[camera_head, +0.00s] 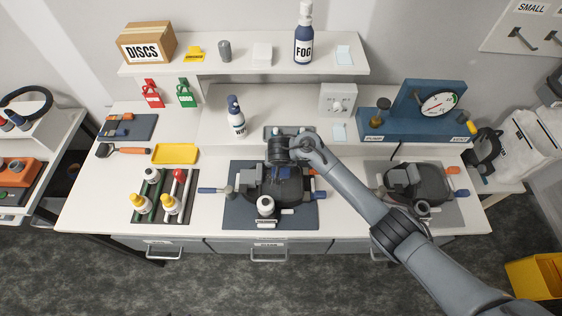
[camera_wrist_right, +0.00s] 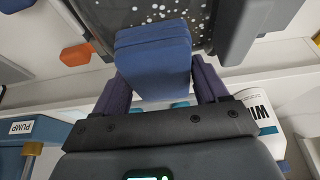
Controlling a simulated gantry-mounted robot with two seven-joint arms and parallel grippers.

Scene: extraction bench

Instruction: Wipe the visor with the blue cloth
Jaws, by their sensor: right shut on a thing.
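My right gripper (camera_wrist_right: 162,85) is shut on the blue cloth (camera_wrist_right: 152,58), a thick folded pad between its two fingers. The cloth's far end overlaps the dark visor (camera_wrist_right: 185,10) in the right wrist view; I cannot tell whether they touch. White specks dot the visor. In the head view, the right gripper (camera_head: 280,150) is over the back of the dark mask (camera_head: 284,186) on the middle mat, and its wrist hides the cloth and part of the mask. My left gripper is in neither view.
A white bottle (camera_head: 236,118) stands behind the mask to the left. A second mask (camera_head: 415,185) lies to the right, below a blue gauge stand (camera_head: 415,124). Bare white bench (camera_head: 215,165) shows between.

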